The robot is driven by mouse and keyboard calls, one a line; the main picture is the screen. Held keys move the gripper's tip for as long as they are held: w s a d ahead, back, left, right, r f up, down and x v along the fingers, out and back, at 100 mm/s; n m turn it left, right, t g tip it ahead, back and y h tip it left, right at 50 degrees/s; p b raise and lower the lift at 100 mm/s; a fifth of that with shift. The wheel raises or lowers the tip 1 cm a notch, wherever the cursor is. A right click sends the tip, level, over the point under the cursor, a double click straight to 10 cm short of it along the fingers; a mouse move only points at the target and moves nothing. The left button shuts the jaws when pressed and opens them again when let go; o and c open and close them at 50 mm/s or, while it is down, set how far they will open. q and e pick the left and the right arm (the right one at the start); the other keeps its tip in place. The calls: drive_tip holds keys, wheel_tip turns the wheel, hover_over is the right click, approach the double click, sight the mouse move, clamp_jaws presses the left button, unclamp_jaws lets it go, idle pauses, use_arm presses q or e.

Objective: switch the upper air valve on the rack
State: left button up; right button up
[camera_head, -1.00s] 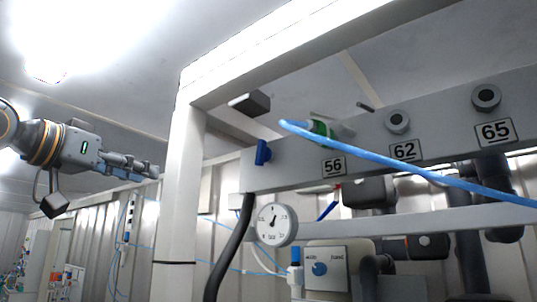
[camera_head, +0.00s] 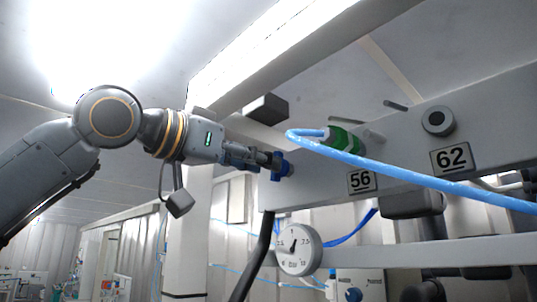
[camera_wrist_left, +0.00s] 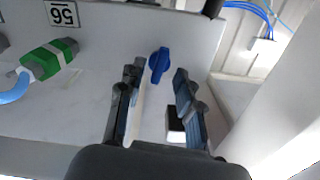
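The upper air valve is a small blue handle (camera_head: 284,168) on the left end of the grey rack beam (camera_head: 320,185). In the left wrist view the blue handle (camera_wrist_left: 159,64) shows upright, between and just beyond the fingertips. My left gripper (camera_head: 271,160) reaches in from the left, with its tips at the handle in the head view. In the left wrist view its fingers (camera_wrist_left: 160,76) are apart, one on each side of the handle, with gaps visible. Whether the tips overlap the handle in depth I cannot tell. My right gripper is not in view.
A green fitting (camera_head: 344,139) with a blue hose (camera_head: 420,180) sits right of the valve, above the label 56 (camera_head: 361,181). A round gauge (camera_head: 298,250) hangs below. A white post (camera_head: 195,230) stands close under my left wrist.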

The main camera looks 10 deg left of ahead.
use_arm(q)
drive_tip(key=shift+p+x, duration=0.35)
drive_tip(key=shift+x, duration=0.9)
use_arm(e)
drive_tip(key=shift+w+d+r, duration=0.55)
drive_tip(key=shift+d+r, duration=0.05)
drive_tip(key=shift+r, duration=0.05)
use_arm(q)
drive_tip(key=shift+c, duration=0.4)
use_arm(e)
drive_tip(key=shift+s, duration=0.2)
